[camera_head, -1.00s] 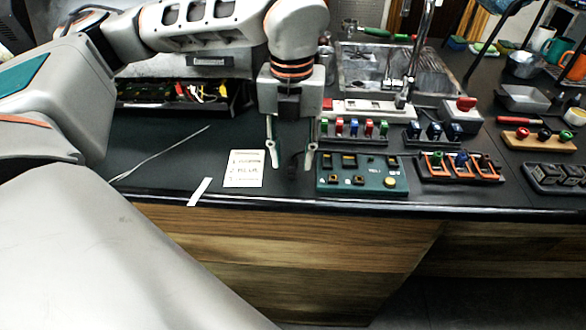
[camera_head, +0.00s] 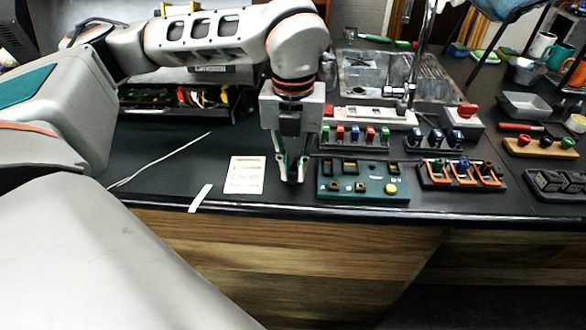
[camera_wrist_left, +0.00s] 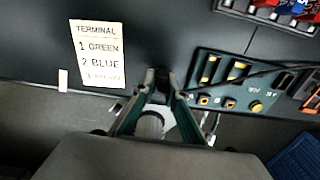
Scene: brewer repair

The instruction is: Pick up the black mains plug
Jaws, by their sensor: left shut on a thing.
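My left gripper (camera_head: 291,172) points down at the counter, just left of the green terminal board (camera_head: 362,180). Its fingers are closed together on the black mains plug (camera_wrist_left: 161,77), which is small and dark against the black counter. The fingertips hide most of the plug. In the left wrist view, a thin dark cable (camera_wrist_left: 235,80) runs from near the fingertips across the green board to the right. I cannot tell whether the plug touches the counter. My right gripper is not in view.
A white card (camera_head: 244,175) with terminal colours lies left of the gripper, beside a small white strip (camera_head: 200,198). Racks of coloured connectors (camera_head: 355,136) stand behind and to the right. A sink (camera_head: 437,75) is at the back. The counter's front edge is close.

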